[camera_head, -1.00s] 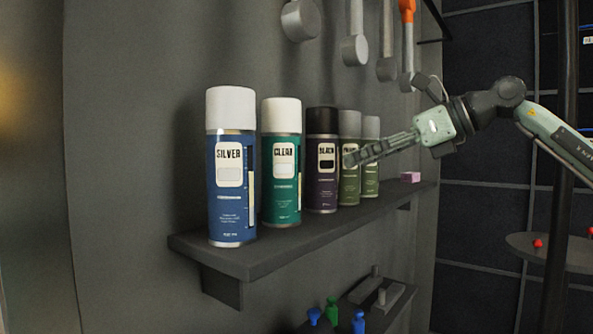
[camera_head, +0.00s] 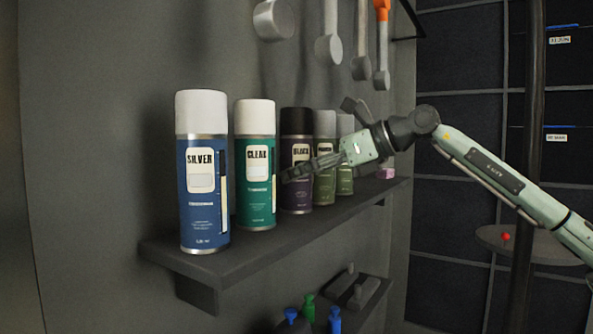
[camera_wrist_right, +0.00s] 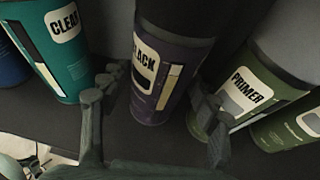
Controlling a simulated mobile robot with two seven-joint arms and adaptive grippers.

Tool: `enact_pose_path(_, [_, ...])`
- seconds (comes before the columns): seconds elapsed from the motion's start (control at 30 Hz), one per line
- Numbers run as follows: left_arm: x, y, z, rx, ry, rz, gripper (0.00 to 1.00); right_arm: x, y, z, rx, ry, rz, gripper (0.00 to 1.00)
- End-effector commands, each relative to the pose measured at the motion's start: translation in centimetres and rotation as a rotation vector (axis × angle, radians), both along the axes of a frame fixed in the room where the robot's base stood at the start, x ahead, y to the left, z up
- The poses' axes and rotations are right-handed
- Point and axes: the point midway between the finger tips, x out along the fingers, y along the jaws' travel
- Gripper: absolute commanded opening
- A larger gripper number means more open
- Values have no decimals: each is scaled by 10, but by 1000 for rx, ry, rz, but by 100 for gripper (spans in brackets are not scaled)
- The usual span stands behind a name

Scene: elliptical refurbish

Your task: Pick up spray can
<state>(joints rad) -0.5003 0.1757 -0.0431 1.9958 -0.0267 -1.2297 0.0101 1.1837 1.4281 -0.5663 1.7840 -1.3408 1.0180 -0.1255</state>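Several spray cans stand upright in a row on a dark wall shelf (camera_head: 250,258). They are a blue SILVER can (camera_head: 203,180), a green CLEAR can (camera_head: 256,170), a purple BLACK can (camera_head: 296,199) with a dark cap, an olive PRIMER can (camera_head: 325,181) and another olive can (camera_head: 345,180). My right gripper (camera_head: 291,171) reaches in from the right, in front of the BLACK can. In the right wrist view, its fingers (camera_wrist_right: 158,112) are spread on either side of the BLACK can (camera_wrist_right: 160,75), with nothing held between them. My left gripper is not seen.
A pink block (camera_head: 385,173) lies at the shelf's far end. Hammer-like tools (camera_head: 328,45) hang on the wall above. A lower shelf (camera_head: 357,293) holds small blue and green items. A round table (camera_head: 492,240) and a dark pole stand at right.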

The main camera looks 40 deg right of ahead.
Motion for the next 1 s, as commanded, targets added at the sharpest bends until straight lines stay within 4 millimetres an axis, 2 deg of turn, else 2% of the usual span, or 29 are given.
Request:
enact_pose_path(0.03, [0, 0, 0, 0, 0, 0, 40, 0, 0, 0, 0, 0, 0, 56])
enact_pose_path(0.3, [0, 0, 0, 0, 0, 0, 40, 0, 0, 0, 0, 0, 0, 23])
enact_pose_path(0.33, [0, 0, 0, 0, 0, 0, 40, 0, -1, 2, 1, -4, -1, 21])
enact_pose_path(0.57, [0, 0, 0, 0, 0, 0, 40, -1, -1, 3, 1, -4, -1, 21])
enact_pose_path(0.73, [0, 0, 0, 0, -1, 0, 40, -4, -2, 10, 1, -6, 0, 21])
enact_pose_path(0.8, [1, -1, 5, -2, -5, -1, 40, -4, -2, 20, 1, -9, 0, 21])
enact_pose_path(1.0, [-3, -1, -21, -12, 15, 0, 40, -4, -1, 52, 3, -10, 2, 21])
